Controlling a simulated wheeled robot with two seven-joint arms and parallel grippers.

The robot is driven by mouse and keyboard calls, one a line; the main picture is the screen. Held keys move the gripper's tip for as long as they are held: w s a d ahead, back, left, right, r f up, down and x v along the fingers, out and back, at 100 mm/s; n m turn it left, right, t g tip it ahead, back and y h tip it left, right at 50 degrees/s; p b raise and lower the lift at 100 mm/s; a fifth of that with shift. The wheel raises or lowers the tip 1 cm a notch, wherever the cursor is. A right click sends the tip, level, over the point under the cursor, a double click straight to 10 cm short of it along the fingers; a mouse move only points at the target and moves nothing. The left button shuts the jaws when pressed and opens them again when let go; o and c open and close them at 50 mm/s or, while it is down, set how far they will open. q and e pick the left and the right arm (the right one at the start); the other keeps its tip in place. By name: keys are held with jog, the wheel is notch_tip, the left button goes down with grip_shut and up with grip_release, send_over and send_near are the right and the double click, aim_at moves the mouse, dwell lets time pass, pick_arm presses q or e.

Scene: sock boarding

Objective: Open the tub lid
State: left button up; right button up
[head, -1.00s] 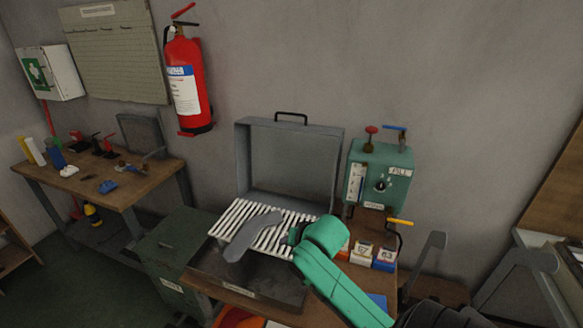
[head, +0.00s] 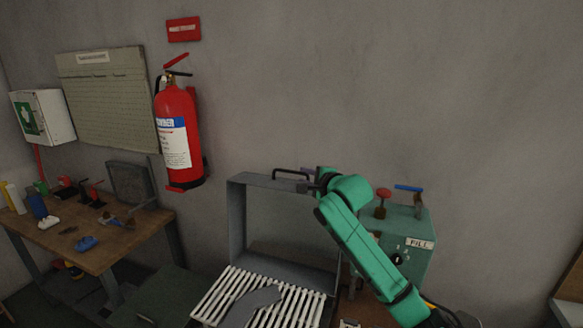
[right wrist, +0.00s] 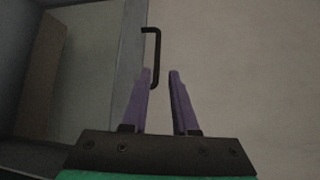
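The tub lid (head: 236,225) is a grey shallow box cover standing upright on its hinge side behind the white slats, its hollow inside facing me. Its black handle (head: 290,172) is on the top edge. My right gripper (head: 313,180) is at the lid's top right, beside the handle. In the right wrist view the gripper's two purple fingers (right wrist: 161,74) are apart. The black handle (right wrist: 157,45) reaches down between the fingertips, close to the left finger; contact is unclear. The lid's edge (right wrist: 128,65) shows left of the fingers. My left gripper is out of view.
White slats (head: 222,296) with a grey flat shape (head: 255,306) lie in front of the lid. A green control box (head: 415,225) with red and blue levers stands right. A workbench (head: 95,250) and fire extinguisher (head: 178,140) are left.

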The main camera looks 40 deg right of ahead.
aim_at(292, 173)
jog(key=x, duration=0.2)
jog(key=p+x, duration=0.1)
jog(key=x, duration=0.1)
jog(key=shift+w+d+r, duration=0.15)
jog(key=shift+w, duration=0.15)
jog(key=x, duration=0.1)
jog(key=p+x, duration=0.1)
jog(key=x, duration=0.1)
jog(key=shift+s+d+f, duration=0.1)
jog(key=shift+d+f, duration=0.1)
jog(key=shift+f, duration=0.1)
jog(key=x, duration=0.3)
jog(key=shift+d+f+p, duration=0.15)
jog(key=shift+f+p, duration=0.15)
jog(key=shift+p, duration=0.05)
jog(key=shift+w, duration=0.2)
jog(key=shift+a+r, duration=0.1)
jog(key=shift+a, duration=0.15)
jog(key=shift+d, duration=0.15)
grip_shut()
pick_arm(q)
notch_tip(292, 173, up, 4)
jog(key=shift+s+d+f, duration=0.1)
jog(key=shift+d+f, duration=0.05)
pick_arm(e)
jog(key=shift+f, duration=0.25)
